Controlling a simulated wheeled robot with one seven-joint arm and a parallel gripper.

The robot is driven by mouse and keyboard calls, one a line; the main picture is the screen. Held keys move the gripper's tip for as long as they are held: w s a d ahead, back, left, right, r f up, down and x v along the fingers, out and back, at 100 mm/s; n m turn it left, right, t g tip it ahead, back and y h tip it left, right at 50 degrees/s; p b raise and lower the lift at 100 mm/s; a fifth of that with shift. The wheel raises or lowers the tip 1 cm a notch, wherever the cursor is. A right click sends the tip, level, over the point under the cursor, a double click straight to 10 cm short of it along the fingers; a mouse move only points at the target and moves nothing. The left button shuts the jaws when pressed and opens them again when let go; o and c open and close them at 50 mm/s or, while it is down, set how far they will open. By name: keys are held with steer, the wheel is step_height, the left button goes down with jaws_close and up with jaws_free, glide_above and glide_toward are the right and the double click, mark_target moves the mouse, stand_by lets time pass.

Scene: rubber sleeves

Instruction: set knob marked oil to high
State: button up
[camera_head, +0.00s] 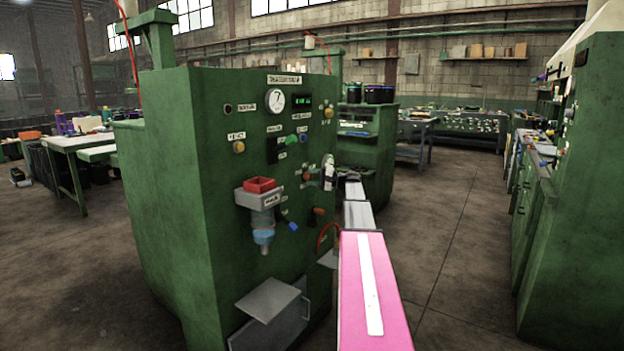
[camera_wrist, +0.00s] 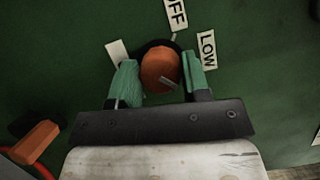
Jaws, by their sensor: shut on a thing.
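An orange knob (camera_wrist: 159,66) on the green panel sits between the two green fingers of my gripper (camera_wrist: 160,62) in the wrist view. The fingers are shut on its sides. A label reading OFF (camera_wrist: 176,14) is above it and one reading LOW (camera_wrist: 207,50) is to its right. A third pale label (camera_wrist: 117,50) at upper left is not readable. A pale grey mark shows at the knob's lower right. In the head view my gripper (camera_head: 321,174) is at the machine's panel, beside an orange knob (camera_head: 307,177). No oil marking is readable.
Another orange handle (camera_wrist: 37,140) with a red hose is at lower left in the wrist view. Open floor lies right of the machine.

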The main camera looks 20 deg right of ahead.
steer(key=shift+m, duration=0.4)
steer(key=o, duration=0.9)
steer(key=v, duration=1)
steer(key=shift+s+d+f, duration=0.2)
steer(key=shift+s+d, duration=0.05)
steer(key=shift+d, duration=0.05)
